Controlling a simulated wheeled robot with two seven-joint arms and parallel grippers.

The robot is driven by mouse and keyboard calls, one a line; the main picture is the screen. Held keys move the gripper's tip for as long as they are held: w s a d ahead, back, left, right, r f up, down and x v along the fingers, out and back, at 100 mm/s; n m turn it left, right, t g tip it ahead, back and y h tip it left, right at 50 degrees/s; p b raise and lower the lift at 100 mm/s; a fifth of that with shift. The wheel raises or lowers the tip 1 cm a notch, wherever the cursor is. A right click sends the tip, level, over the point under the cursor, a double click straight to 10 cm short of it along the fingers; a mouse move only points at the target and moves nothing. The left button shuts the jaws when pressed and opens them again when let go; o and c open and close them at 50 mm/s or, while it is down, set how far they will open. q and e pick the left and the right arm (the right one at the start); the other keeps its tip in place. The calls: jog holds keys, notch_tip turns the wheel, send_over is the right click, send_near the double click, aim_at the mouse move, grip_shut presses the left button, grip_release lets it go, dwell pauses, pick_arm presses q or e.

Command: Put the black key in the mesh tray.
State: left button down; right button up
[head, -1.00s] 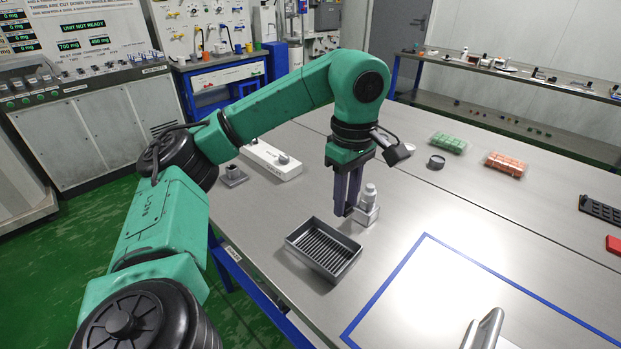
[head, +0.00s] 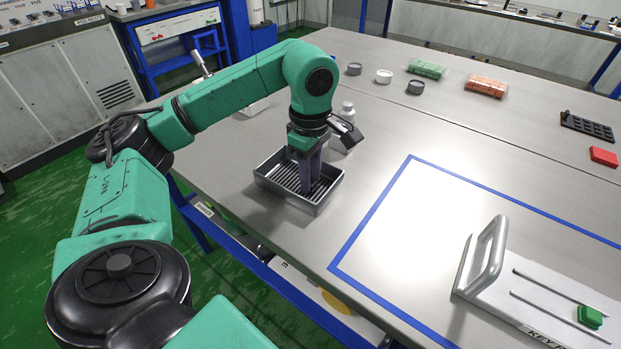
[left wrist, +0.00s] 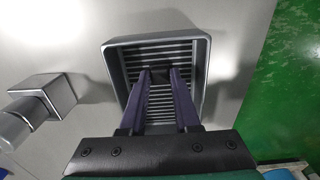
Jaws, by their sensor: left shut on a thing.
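The mesh tray (head: 268,186) is a dark grey box with a slatted floor near the table's left edge. It also shows in the left wrist view (left wrist: 205,75), under my fingers. My left gripper (head: 309,188) points down into the tray, its fingertips within the rim. In the left wrist view its two purple fingers (left wrist: 161,74) are a short way apart, with a small dark piece (left wrist: 159,74) between the tips. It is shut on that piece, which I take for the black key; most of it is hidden. My right gripper is not in view.
A white key panel (head: 520,290) with a handle and a green key (head: 590,317) is at front right. A blue-outlined area (head: 410,240) is mostly clear. Small cups, green and orange packs lie farther back.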

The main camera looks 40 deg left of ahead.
pick_arm(q)
jog(key=shift+w+f, duration=0.1)
jog(key=shift+f, duration=0.2)
jog(key=c, duration=0.8)
grip_release()
jog(key=shift+o, duration=0.8)
notch_tip(320, 180, up, 8)
jog(key=shift+f+p, duration=0.15)
jog(key=shift+p, duration=0.85)
notch_tip(320, 180, up, 5)
jog(key=p, duration=0.3)
jog(key=shift+f, duration=0.1)
jog(key=shift+f, duration=0.1)
